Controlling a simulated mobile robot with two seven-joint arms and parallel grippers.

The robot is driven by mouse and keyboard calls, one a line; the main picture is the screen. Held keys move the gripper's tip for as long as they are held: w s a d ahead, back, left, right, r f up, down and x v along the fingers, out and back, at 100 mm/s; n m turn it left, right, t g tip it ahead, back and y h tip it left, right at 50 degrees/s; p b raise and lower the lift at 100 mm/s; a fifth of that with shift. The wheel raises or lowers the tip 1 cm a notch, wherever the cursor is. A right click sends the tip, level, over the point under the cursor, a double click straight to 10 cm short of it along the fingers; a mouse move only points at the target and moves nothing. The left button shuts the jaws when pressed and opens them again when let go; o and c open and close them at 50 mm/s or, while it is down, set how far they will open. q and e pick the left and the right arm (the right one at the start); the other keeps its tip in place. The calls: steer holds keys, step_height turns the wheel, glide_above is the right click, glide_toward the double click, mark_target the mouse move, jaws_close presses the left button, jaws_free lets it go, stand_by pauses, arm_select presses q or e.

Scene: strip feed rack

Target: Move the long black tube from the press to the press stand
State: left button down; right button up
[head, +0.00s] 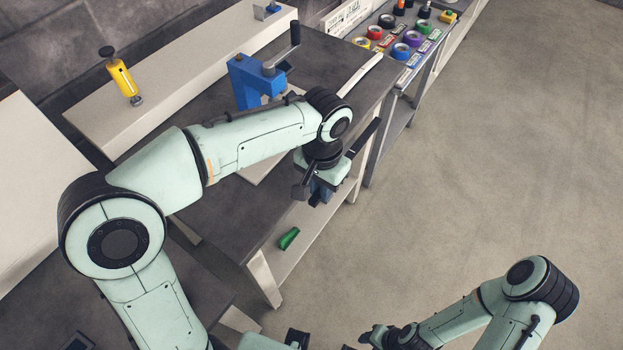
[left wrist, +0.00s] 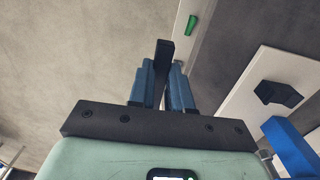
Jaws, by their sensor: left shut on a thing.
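My left gripper (head: 318,192) is shut on the long black tube (head: 365,137), beside the front edge of the grey table. The tube slants up and right from behind the wrist in the head view. In the left wrist view the tube's dark end (left wrist: 163,52) stands out between the blue fingers (left wrist: 162,85). The blue press (head: 246,82) stands on the table, up and left of my left gripper, apart from it. I cannot tell which thing is the press stand. My right gripper (head: 377,338) is at the bottom edge, and its jaw gap is unclear.
A green piece (head: 289,238) lies on the lower shelf (head: 305,222). A white plate with a black block (left wrist: 278,94) shows in the left wrist view. A yellow tool (head: 122,80) stands on the raised white shelf. Coloured rolls (head: 401,51) fill the far table. The floor at right is clear.

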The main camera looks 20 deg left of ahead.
arm_select(q)
steer(key=s+d, duration=0.2)
steer(key=d, duration=0.5)
steer(key=shift+d, duration=0.35)
steer(key=shift+s, duration=0.1)
